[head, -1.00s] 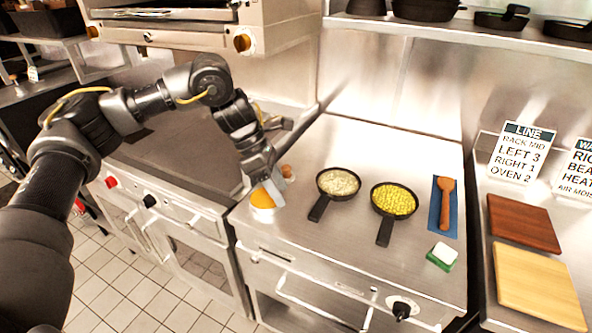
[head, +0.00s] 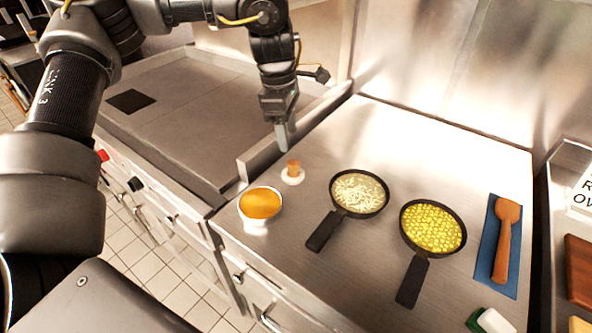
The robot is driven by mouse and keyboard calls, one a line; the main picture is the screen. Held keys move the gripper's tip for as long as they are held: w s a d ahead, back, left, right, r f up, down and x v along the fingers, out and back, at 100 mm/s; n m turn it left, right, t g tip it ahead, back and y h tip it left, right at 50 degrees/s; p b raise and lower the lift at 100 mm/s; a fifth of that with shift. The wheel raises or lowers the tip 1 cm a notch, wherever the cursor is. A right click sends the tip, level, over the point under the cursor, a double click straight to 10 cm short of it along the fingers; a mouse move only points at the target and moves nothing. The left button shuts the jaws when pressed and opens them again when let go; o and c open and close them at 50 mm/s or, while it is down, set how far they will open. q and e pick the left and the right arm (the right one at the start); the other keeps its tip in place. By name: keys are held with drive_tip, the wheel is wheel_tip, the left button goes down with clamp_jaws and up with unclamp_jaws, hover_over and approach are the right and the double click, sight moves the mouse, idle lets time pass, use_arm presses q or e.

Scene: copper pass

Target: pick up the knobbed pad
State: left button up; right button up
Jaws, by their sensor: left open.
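The knobbed pad (head: 292,178) is a small white round pad with an upright orange-brown knob. It sits on the steel counter (head: 330,272), behind and right of a white bowl of orange contents. My left gripper (head: 281,145) points down just above and slightly behind the knob. It is open and empty, and appears apart from the knob. One finger hides the other, so the gap between them is hard to see. My right gripper is not in view.
The bowl (head: 257,222) stands near the counter's left edge. Two black pans, one with pale shreds (head: 360,193) and one with yellow pieces (head: 433,228), stand to the right. A wooden spoon (head: 505,240) lies on a blue mat (head: 483,250). A griddle (head: 190,120) lies left.

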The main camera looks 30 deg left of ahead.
use_arm(q)
hover_over(293, 163)
drive_tip(key=f, duration=0.4)
drive_tip(key=shift+s+a, duration=0.1)
drive_tip(key=shift+a, duration=0.3)
drive_tip(key=shift+f, duration=0.55)
drive_tip(key=shift+d+f, duration=0.1)
drive_tip(key=shift+f, duration=0.1)
drive_tip(key=f, duration=0.1)
drive_tip(key=f+p, duration=0.1)
drive_tip(key=f, duration=0.1)
drive_tip(key=shift+d+f, duration=0.2)
drive_tip(key=shift+f, duration=0.1)
drive_tip(key=shift+w+f, duration=0.2)
drive_tip(key=shift+f, duration=0.35)
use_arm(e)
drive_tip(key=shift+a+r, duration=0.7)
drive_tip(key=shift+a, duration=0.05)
